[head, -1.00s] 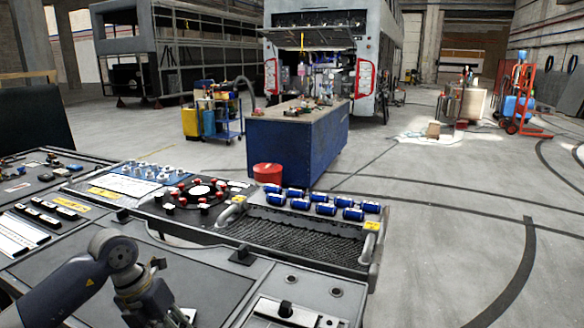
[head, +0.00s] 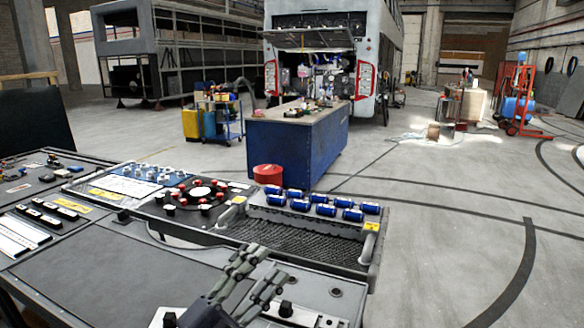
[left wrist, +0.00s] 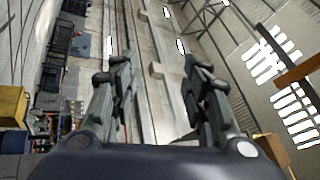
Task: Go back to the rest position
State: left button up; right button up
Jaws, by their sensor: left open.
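My left gripper (head: 268,268) is in the lower middle of the head view, in front of the grey workbench's near part. Its two jointed dark fingers are spread and point up and to the right. In the left wrist view the same gripper (left wrist: 158,72) is open. Nothing is between its fingers, and the hall's ceiling and walls lie behind them. My right gripper is in neither view.
The grey workbench (head: 95,285) holds a mesh-floored tray (head: 290,238) with several blue cylinders (head: 315,205) along its back. A round plate with red knobs (head: 200,191) is left of it. A blue cabinet (head: 300,150) and red bucket (head: 268,174) stand beyond.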

pick_arm(q)
jog(key=s+a+f+n+g+y, duration=0.1)
jog(key=s+a+f+n+y, duration=0.1)
jog(key=a+f+n+y, duration=0.7)
jog(key=s+a+f+n+g+y, duration=0.25)
jog(key=a+f+n+y, duration=0.55)
jog(key=f, duration=0.4)
jog(key=s+d+f+n+g+h, duration=0.1)
jog(key=s+f+n+g, duration=0.1)
jog(key=s+f+g, duration=0.65)
jog(key=s+d+f+n+g+h, duration=0.15)
jog(key=s+f, duration=0.35)
jog(key=s, duration=0.8)
notch_tip(320, 180, down, 25)
jog(key=s, duration=0.1)
jog(key=s+a+f+g, duration=0.1)
jog(key=s+a+f, duration=0.1)
jog(key=s+f, duration=0.6)
jog(key=s+a+f+g+y, duration=0.1)
jog(key=s+f, duration=0.8)
jog(key=shift+s+a, duration=0.35)
jog(key=shift+s, duration=0.05)
